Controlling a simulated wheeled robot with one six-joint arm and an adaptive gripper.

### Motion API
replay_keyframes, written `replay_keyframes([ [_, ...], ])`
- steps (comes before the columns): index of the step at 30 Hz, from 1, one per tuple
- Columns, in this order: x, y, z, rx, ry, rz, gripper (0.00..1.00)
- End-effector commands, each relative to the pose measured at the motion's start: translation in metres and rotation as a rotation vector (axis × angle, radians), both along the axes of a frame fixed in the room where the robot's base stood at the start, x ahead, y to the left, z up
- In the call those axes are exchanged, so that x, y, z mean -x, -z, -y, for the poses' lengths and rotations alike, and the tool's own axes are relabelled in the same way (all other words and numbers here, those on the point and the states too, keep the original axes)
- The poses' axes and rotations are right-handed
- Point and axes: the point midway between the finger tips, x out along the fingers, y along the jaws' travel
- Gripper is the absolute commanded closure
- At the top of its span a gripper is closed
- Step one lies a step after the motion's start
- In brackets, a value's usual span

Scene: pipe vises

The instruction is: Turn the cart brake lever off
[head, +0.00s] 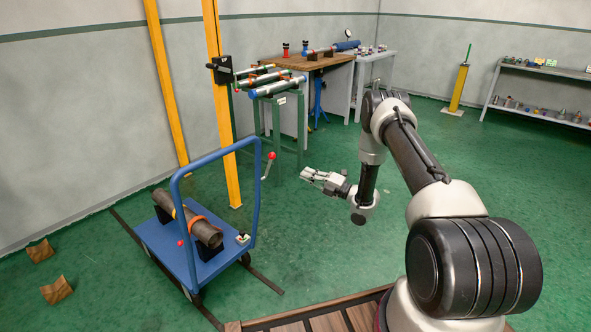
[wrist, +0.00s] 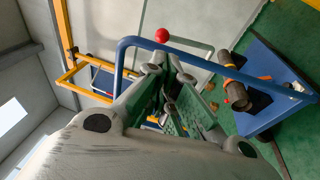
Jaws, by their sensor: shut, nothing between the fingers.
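The blue cart (head: 206,270) stands on the green floor at the left, its tall blue push handle (head: 258,200) on the right side. A lever with a red ball (head: 271,156) shows just right of the handle. I cannot tell whether it is the cart's brake lever or what it is fixed to. A red ball (wrist: 162,35) also shows past my fingertips in the wrist view. A smaller red knob (head: 181,243) sits at the cart's near edge. My gripper (head: 304,174) is shut and empty, right of the red-ball lever and apart from it, pointing left.
A dark pipe (head: 190,220) with orange bands lies on the cart. Yellow posts (head: 222,110) and a green stand (head: 288,125) with pipes are behind it. A wooden bench (head: 290,64) is at the back. Floor around my gripper is clear.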

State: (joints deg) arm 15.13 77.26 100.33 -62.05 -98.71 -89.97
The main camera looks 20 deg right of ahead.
Motion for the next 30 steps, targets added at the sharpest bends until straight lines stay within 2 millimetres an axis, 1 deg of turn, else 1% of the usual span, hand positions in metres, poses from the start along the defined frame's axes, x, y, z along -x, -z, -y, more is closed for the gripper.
replay_keyframes([
  [12,-0.057,-0.015,-0.062,-0.001,-0.003,0.000,1.00],
  [18,-0.077,-0.020,-0.084,-0.002,-0.001,-0.001,1.00],
  [24,-0.086,-0.022,-0.092,-0.001,0.001,-0.002,1.00],
  [30,-0.087,-0.022,-0.093,-0.002,0.000,-0.002,1.00],
])
